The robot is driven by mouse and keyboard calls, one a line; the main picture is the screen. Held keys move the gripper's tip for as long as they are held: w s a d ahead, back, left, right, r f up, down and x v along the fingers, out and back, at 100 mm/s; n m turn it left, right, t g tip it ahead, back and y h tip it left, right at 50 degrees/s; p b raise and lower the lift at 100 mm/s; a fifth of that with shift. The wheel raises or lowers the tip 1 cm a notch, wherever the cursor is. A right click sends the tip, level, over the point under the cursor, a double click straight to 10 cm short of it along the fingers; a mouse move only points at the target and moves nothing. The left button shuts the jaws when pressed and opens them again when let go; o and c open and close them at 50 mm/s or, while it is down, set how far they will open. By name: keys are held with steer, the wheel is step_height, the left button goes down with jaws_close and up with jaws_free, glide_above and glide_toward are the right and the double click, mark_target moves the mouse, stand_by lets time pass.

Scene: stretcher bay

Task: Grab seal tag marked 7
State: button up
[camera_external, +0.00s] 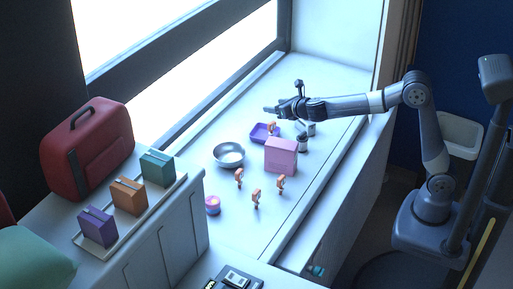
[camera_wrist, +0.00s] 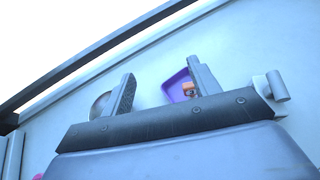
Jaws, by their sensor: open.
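Several small orange seal tags stand on the white counter. Three are at the front, a left one (camera_external: 239,177), a middle one (camera_external: 256,198) and a right one (camera_external: 281,182). Another tag (camera_external: 271,128) is at the purple tray (camera_external: 258,138); it also shows in the wrist view (camera_wrist: 188,87), partly hidden by a finger. No number is readable on any tag. My gripper (camera_external: 268,109) is above the counter's far part, over the tray area. In the wrist view its fingers (camera_wrist: 163,80) are apart, with nothing held between them.
A pink box (camera_external: 281,155) stands between the tray and the front tags. Dark-and-white jars (camera_external: 303,144) are right of it, a metal bowl (camera_external: 229,155) left. A purple-pink round container (camera_external: 212,204) is front left. A window (camera_external: 180,60) borders the counter.

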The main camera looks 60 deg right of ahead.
steer(key=s+a+n+y, duration=0.2)
steer(key=s+a, duration=0.2)
steer(key=a, duration=0.8)
steer(key=s+a+n+y, duration=0.2)
steer(key=s+a+y, duration=0.15)
steer(key=a, duration=0.95)
steer(key=h, duration=0.1)
glide_toward(241, 173)
steer(key=shift+t, duration=0.4)
steer(key=p+x, duration=0.1)
steer(key=x, duration=0.4)
steer(key=shift+w+d+f, duration=0.2)
steer(key=shift+w+f, duration=0.05)
steer(key=shift+w, duration=0.05)
steer(key=shift+f+p+x, duration=0.2)
steer(key=shift+p+x, duration=0.8)
steer(key=shift+x, duration=1.65)
steer(key=shift+s+a, duration=0.1)
steer(key=c, duration=1)
